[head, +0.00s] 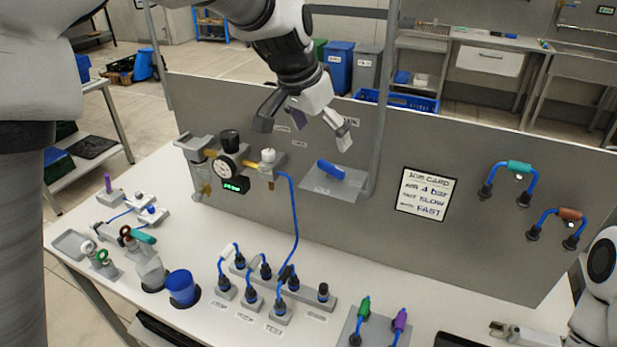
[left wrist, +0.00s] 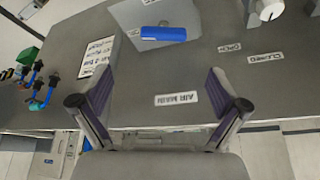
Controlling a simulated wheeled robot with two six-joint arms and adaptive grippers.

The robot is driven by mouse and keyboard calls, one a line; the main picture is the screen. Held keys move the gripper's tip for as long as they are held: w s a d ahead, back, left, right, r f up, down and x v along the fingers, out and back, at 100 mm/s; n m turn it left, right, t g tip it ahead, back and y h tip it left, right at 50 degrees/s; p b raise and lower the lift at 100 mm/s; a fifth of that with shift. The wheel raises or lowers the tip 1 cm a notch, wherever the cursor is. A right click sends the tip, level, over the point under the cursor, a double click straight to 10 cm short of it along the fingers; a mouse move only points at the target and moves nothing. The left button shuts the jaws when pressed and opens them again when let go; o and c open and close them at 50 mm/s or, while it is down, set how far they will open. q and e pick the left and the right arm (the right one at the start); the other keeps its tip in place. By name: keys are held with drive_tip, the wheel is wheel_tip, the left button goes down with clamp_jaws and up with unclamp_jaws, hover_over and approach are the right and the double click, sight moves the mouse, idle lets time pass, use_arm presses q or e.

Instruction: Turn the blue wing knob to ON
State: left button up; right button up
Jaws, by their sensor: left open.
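The blue wing knob (head: 330,170) is on a grey plate (head: 347,191) on the upright grey panel. It also shows near the top of the left wrist view (left wrist: 163,34), lying nearly level there. Small labels beside it are too small to read. My left gripper (head: 303,128) is open and empty, in front of the panel's upper edge. In the head view it is above and slightly left of the knob, apart from it. In the left wrist view its fingers (left wrist: 160,78) are spread, with the knob beyond the tips.
A gauge unit (head: 228,167) with a white knob (head: 268,155) is left of the blue knob. A job card (head: 426,194) and blue hoses (head: 510,182) are to the right. Below, the white bench (head: 225,262) holds connectors and a blue cup (head: 183,288).

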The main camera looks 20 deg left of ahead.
sight(330, 165)
use_arm(q)
drive_tip(key=x, duration=0.2)
drive_tip(key=a+p+x, duration=0.1)
drive_tip(key=x, duration=0.2)
drive_tip(key=shift+w, duration=0.1)
drive_tip(key=x, duration=0.3)
drive_tip(key=shift+d+f+p, duration=0.25)
drive_tip(key=shift+d+p, duration=0.1)
drive_tip(key=shift+d, duration=0.1)
drive_tip(key=shift+w+a+f, duration=0.1)
drive_tip(key=shift+w+f, duration=0.05)
drive_tip(key=shift+f, duration=0.05)
drive_tip(key=shift+a, duration=0.1)
drive_tip(key=shift+r, duration=0.1)
drive_tip(key=c, duration=1.2)
